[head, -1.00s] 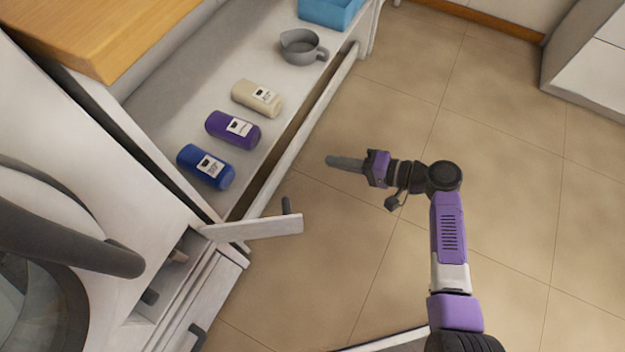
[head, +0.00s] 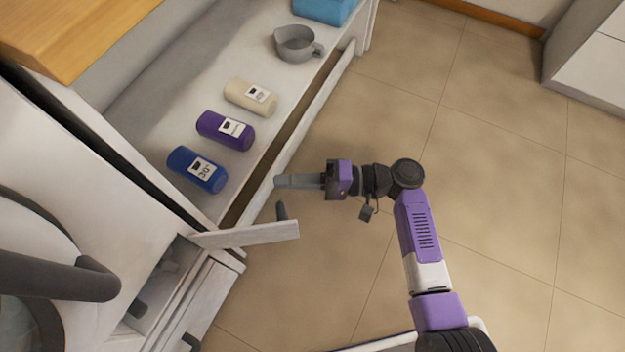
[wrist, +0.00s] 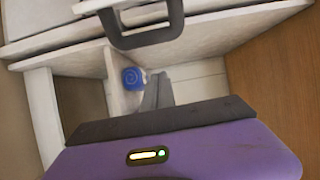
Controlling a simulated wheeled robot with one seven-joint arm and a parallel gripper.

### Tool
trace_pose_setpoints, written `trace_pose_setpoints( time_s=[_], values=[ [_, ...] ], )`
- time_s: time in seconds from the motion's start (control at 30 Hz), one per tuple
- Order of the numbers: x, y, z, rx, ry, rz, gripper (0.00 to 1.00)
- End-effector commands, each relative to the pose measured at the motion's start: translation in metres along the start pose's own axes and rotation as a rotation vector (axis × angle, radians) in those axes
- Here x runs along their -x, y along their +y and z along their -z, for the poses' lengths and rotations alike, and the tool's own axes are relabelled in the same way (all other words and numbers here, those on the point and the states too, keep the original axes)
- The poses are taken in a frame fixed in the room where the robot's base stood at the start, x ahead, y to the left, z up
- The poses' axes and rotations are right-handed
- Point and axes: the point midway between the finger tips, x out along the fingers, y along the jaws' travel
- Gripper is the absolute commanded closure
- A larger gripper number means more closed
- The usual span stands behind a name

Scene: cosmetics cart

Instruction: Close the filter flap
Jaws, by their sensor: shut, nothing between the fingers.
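The filter flap (head: 250,235) is a narrow white panel standing open, sticking out to the right from the front of the white machine. A dark handle (head: 281,211) stands out from its far face, near the free end. My gripper (head: 280,181) is shut and empty, pointing left, just beyond the handle in the head view. I cannot tell if it touches the handle. In the wrist view my grey fingers (wrist: 157,92) are together, and a dark U-shaped handle (wrist: 145,25) on a white panel is close above them. The opening (head: 165,275) behind the flap is partly visible.
A white shelf with a raised front rim (head: 318,100) holds a blue bottle (head: 197,170), a purple bottle (head: 225,131), a cream bottle (head: 250,96) and a grey cup (head: 296,43). Tiled floor (head: 480,150) is clear at right.

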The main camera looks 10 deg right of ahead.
Motion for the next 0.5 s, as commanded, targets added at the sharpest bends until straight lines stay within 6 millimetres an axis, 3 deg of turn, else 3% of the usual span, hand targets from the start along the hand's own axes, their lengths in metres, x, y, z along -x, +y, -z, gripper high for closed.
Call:
trace_pose_setpoints(
  time_s=[0.03, 0.2, 0.5],
  values=[
    [-0.01, 0.002, -0.002, 0.001, -0.005, 0.001, 1.0],
    [0.003, 0.002, -0.026, 0.0, 0.0, 0.0, 1.0],
    [0.008, 0.0, -0.038, 0.0, 0.001, 0.0, 1.0]
  ],
)
